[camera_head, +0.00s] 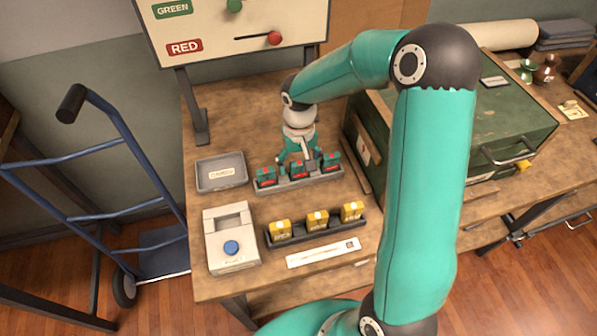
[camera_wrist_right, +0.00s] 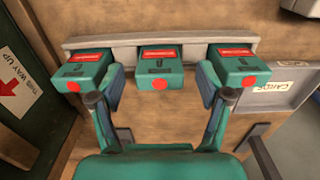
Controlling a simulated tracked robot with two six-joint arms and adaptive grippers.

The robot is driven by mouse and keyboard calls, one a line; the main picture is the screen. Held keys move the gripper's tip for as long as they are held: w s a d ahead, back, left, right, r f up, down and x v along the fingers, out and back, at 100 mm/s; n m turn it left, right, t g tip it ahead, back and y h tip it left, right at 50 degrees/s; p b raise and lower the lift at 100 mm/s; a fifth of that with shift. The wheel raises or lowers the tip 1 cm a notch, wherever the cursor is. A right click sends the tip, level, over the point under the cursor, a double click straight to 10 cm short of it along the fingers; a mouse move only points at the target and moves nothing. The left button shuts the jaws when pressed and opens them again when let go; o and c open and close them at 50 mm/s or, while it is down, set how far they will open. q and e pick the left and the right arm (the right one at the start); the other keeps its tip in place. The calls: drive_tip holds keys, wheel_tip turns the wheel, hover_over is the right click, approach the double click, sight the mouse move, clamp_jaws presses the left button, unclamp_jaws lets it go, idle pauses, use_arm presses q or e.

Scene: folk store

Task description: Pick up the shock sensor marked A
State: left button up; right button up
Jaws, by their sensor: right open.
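Three green boxes with red labels stand in a grey rack (camera_head: 300,183). They are the left box (camera_head: 266,177), the middle box (camera_head: 299,169) and the right box (camera_head: 331,161). My right gripper (camera_head: 297,158) is over this rack from behind, open and empty. In the right wrist view its fingers are spread either side of the middle green box (camera_wrist_right: 159,66), and I cannot tell whether they touch it. Three yellow boxes (camera_head: 317,219) stand in a dark rack in front. I cannot read a letter A on any box. My left gripper is not in view.
A grey tray (camera_head: 221,172) lies left of the green boxes. A pale device with a blue button (camera_head: 231,247) stands at the front left. A white strip (camera_head: 323,253) lies at the front edge. A green chest (camera_head: 500,130) stands to the right. A signboard (camera_head: 235,30) is behind.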

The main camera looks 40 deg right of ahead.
wheel_tip(320, 180, down, 2)
drive_tip(key=shift+w+f, duration=0.1)
drive_tip(key=shift+c, duration=0.2)
drive_tip(key=c, duration=1.2)
drive_tip(key=shift+r, duration=0.3)
